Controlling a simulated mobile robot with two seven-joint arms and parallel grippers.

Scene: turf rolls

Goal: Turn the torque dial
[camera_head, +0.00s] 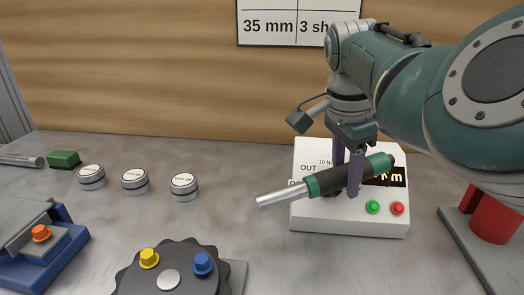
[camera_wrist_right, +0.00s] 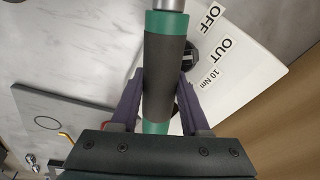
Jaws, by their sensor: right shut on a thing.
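My right gripper (camera_head: 348,180) is shut on a tool with a green and black handle (camera_head: 328,181) and a bare silver shaft. The shaft points left and slightly down. In the right wrist view the two purple fingers (camera_wrist_right: 158,100) sit either side of the dark handle (camera_wrist_right: 165,70). The white box (camera_head: 345,220) stands behind and below the tool. Its black dial (camera_wrist_right: 214,46) shows partly in the right wrist view, beside labels "OFF", "OUT" and "10 Nm". In the head view the tool and fingers largely hide the dial. My left gripper is not in view.
The box carries a green button (camera_head: 373,207), a red button (camera_head: 397,208) and a display. Three round weights (camera_head: 135,181) stand left. A dark turntable (camera_head: 168,280) with yellow and blue knobs is in front; a blue fixture (camera_head: 45,255) is at left, a red cylinder (camera_head: 493,215) at right.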

